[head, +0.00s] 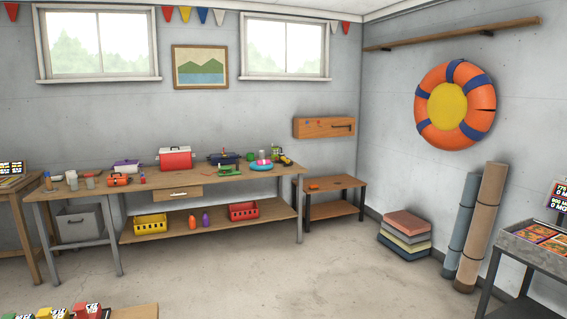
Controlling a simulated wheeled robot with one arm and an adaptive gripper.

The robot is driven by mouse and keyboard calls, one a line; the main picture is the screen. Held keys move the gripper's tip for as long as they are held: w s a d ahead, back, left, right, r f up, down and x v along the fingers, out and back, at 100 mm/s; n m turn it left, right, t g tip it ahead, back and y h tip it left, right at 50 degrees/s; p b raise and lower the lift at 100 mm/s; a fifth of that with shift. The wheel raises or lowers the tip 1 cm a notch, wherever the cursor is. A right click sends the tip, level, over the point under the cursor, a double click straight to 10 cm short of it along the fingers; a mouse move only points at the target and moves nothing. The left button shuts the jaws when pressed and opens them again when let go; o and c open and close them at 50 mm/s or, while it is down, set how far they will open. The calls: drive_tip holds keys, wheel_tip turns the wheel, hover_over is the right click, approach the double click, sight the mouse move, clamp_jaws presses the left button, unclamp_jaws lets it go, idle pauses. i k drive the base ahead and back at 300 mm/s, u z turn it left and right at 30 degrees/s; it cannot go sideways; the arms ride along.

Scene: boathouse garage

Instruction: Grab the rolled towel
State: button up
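I cannot pick out a rolled towel with certainty in the head view. Small objects stand crowded on the long wooden workbench (225,178) at the back wall, and many are too small to tell. Two tall rolls, one blue-grey (462,225) and one brown (481,228), lean upright against the right wall; they look like rolled mats. A stack of flat coloured pads (405,233) lies on the floor beside them. My gripper is not in view.
A red and white cooler (175,158) stands on the workbench. A metal-topped stand (535,245) is at the right edge. The middle floor (290,270) is clear.

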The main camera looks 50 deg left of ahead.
sight(262, 162)
drive_tip(key=i, duration=1.35)
drive_tip(key=u, duration=2.4)
drive_tip(key=i, duration=4.15)
drive_tip(key=z, duration=1.5)
